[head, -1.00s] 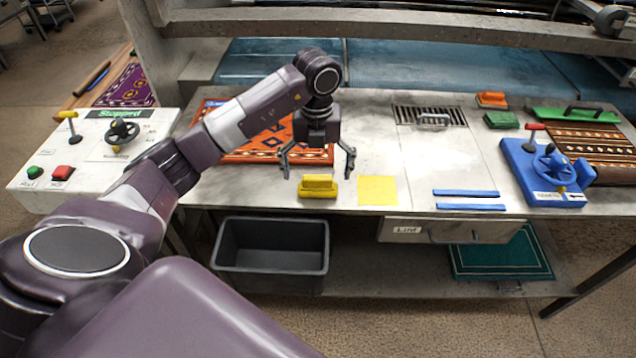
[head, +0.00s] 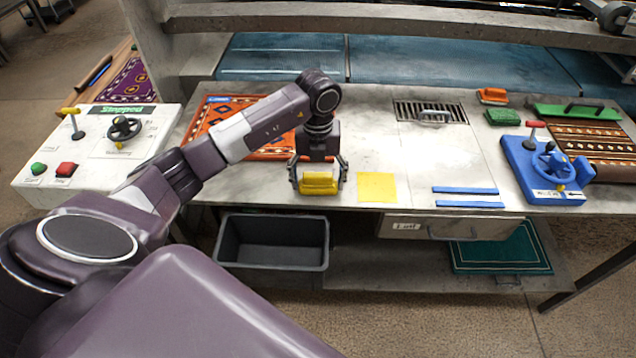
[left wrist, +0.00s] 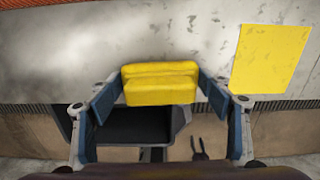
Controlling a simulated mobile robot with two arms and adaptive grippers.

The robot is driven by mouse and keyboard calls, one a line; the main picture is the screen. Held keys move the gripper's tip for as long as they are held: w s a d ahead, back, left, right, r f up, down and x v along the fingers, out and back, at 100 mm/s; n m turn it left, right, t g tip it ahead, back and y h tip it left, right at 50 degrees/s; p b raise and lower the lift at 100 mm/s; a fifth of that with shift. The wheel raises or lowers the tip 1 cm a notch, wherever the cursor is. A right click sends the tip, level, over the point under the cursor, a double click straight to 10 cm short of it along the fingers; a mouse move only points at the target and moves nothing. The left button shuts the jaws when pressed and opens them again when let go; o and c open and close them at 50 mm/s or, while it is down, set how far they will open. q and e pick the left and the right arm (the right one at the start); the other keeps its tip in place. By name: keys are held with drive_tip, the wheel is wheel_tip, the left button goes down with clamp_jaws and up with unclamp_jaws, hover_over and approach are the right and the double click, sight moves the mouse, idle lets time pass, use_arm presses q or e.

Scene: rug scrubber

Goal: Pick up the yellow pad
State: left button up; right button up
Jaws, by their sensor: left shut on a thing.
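The yellow pad (head: 319,183) is a small block with a raised grip, at the front edge of the grey table. My left gripper (head: 319,176) has come down over it from above, one finger on each side. In the left wrist view the pad (left wrist: 160,84) lies between the two blue-lined fingertips of the left gripper (left wrist: 158,92), which is shut on it. The pad still appears at table level; any gap under it cannot be told. My right gripper is not in view.
A flat yellow square (head: 377,187) lies right of the pad. Blue strips (head: 466,190) and a blue device with a wheel (head: 545,172) are farther right. A dark bin (head: 271,243) stands below the front edge. An orange rug (head: 222,128) lies behind my left arm.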

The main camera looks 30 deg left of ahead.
sight(318, 173)
use_arm(q)
drive_tip(key=shift+r, duration=0.1)
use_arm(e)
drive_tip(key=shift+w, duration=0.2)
use_arm(q)
drive_tip(key=shift+r, duration=0.45)
wheel_tip(318, 173, up, 8)
drive_tip(key=shift+w+f+b, duration=0.15)
drive_tip(key=shift+b, duration=0.9)
wheel_tip(318, 173, up, 11)
drive_tip(key=p, duration=0.1)
drive_tip(key=shift+p, duration=0.3)
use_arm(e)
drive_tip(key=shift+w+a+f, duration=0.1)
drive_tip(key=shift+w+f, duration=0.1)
